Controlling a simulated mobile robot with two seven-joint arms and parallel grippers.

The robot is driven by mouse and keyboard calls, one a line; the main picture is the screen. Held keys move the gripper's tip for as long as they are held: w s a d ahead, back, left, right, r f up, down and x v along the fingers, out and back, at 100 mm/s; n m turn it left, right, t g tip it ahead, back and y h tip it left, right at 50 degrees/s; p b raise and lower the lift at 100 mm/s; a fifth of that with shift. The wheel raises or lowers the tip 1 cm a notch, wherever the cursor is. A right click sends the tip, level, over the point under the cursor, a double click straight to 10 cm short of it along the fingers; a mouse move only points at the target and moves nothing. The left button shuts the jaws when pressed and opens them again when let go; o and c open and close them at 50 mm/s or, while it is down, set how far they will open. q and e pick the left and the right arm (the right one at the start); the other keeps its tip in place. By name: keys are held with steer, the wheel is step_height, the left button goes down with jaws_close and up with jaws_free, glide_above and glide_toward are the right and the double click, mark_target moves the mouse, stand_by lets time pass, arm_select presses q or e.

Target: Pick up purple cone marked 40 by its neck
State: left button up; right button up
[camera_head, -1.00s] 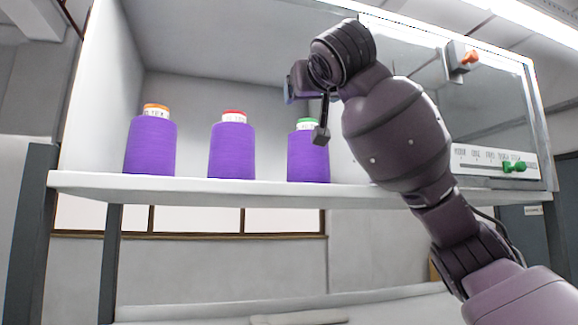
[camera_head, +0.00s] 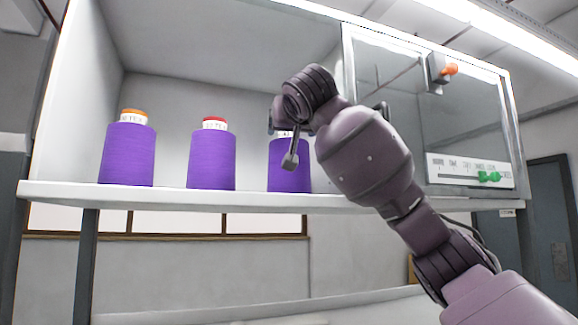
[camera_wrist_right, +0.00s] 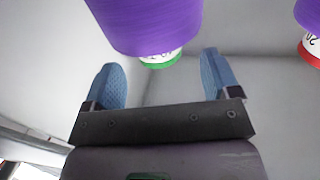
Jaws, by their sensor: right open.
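Three purple cones stand upright on the white shelf (camera_head: 70,190): one with an orange-topped neck (camera_head: 127,155), one with a red-topped neck (camera_head: 211,162) and one with a green-topped neck (camera_head: 289,176). I cannot clearly read a 40 on any label. My right gripper (camera_wrist_right: 162,78) is open and empty at the green-topped cone, and in the head view it covers most of that neck. In the right wrist view the green-topped cone (camera_wrist_right: 148,22) appears upside down, its neck in line with the gap between the blue fingertips, apparently just beyond them. The left gripper is not in view.
A panel right of the open bay carries an orange knob (camera_head: 449,70) and a scale with a green slider (camera_head: 489,177). The bay's back wall stands behind the cones. The red-topped cone also shows at the wrist view's right edge (camera_wrist_right: 310,18).

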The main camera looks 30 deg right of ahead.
steer(key=shift+p+x, duration=0.35)
steer(key=shift+x, duration=0.9)
steer(key=shift+w+d, duration=0.25)
steer(key=shift+w, duration=0.1)
steer(key=shift+r, duration=0.1)
steer(key=c, duration=1.5)
steer(key=shift+r, duration=0.1)
